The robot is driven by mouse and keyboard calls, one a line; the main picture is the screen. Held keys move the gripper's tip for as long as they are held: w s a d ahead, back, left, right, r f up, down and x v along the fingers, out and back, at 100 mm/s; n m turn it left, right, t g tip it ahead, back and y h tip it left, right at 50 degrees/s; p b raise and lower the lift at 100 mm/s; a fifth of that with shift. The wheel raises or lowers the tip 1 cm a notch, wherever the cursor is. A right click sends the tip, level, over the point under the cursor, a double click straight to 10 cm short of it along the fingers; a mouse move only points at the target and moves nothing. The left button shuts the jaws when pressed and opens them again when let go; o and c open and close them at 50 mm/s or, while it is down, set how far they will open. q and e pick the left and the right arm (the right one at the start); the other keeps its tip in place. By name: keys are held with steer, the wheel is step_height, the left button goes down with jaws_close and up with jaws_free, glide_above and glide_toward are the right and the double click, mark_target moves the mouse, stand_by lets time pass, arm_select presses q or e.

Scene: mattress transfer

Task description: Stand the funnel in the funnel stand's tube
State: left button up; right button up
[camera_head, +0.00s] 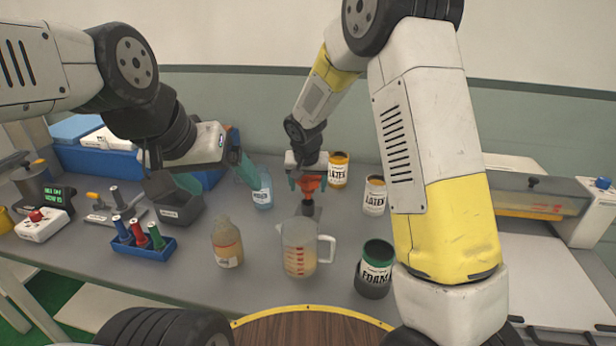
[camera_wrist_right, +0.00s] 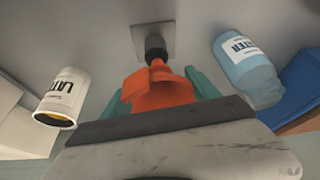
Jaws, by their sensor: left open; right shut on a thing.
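The orange funnel (camera_head: 309,184) is held by my right gripper (camera_head: 308,178), whose teal fingers close on both sides of it. It also shows in the right wrist view (camera_wrist_right: 160,92), with its narrow end pointing at the dark tube of the funnel stand (camera_wrist_right: 155,45). The funnel's lower end meets or overlaps the tube's top; I cannot tell how far inside it is. In the head view the stand (camera_head: 308,209) is directly below the funnel, partly hidden by the measuring jug. My left gripper (camera_head: 244,160) is open and empty above the bench, left of the funnel, near the water bottle.
A measuring jug (camera_head: 298,250) stands in front of the stand. A water bottle (camera_head: 262,192) is to its left, and latex jars (camera_head: 375,196) (camera_head: 338,170) are to its right. A foam jar (camera_head: 374,272) and an amber bottle (camera_head: 227,245) stand nearer the front.

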mark_target(307, 186)
steer(key=shift+f, duration=2.05)
steer(key=o, duration=1.5)
steer(key=shift+r, duration=0.1)
steer(key=v, duration=0.7)
steer(key=shift+s+r, duration=0.15)
steer(key=shift+r, duration=0.15)
